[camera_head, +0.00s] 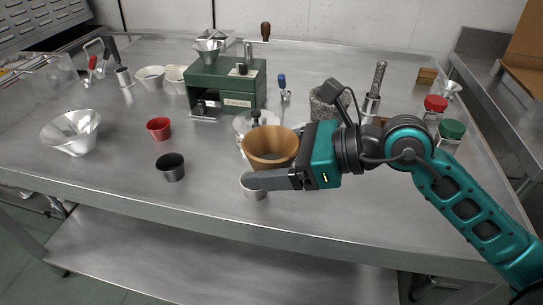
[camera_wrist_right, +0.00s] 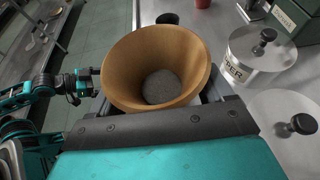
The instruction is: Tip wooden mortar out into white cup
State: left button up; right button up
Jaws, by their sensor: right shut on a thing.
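My right gripper (camera_head: 272,178) is shut on the wooden mortar (camera_head: 270,146) and holds it over the table's front part. The mortar looks nearly upright. The right wrist view shows the wooden mortar (camera_wrist_right: 190,55) from above, with grey material (camera_wrist_right: 161,87) at its bottom. A small whitish cup (camera_head: 254,193) stands just below the gripper's fingers, which hide part of it; I take it as the white cup. My left gripper (camera_wrist_right: 86,82) shows small at the left of the right wrist view, and its jaws are too small to read.
A black cup (camera_head: 171,168) and a red cup (camera_head: 158,128) stand left of the mortar. A metal bowl (camera_head: 72,132) is farther left. Lidded metal tins (camera_wrist_right: 262,55), a green stand (camera_head: 225,82) and a grey stone mortar (camera_head: 325,104) are behind. The front left table is clear.

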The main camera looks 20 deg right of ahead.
pick_arm(q)
jog(key=shift+d+f, duration=0.1)
jog(key=shift+f, duration=0.05)
pick_arm(e)
jog(key=shift+f, duration=0.35)
jog(key=shift+r+p, duration=0.2)
jog(key=shift+p, duration=0.6)
jog(key=shift+r+p, duration=0.1)
jog(key=shift+p, duration=0.2)
pick_arm(q)
jog(key=shift+s+a+r+p, duration=0.4)
jog(key=shift+a+r+p, duration=0.2)
jog(key=shift+a+r, duration=0.15)
pick_arm(e)
jog(key=shift+s+g+h, duration=0.15)
jog(key=shift+g+h, duration=0.15)
jog(key=shift+d+r+m+g+p, duration=0.1)
jog(key=shift+m+g+p, duration=0.2)
jog(key=shift+p, duration=0.4)
pick_arm(q)
jog(key=shift+a+r, duration=0.3)
jog(key=shift+r, duration=0.25)
jog(key=shift+s+a+y+p, duration=0.15)
jog(key=shift+y+p, duration=0.15)
jog(key=shift+p, duration=0.15)
pick_arm(e)
jog(key=shift+r, duration=0.1)
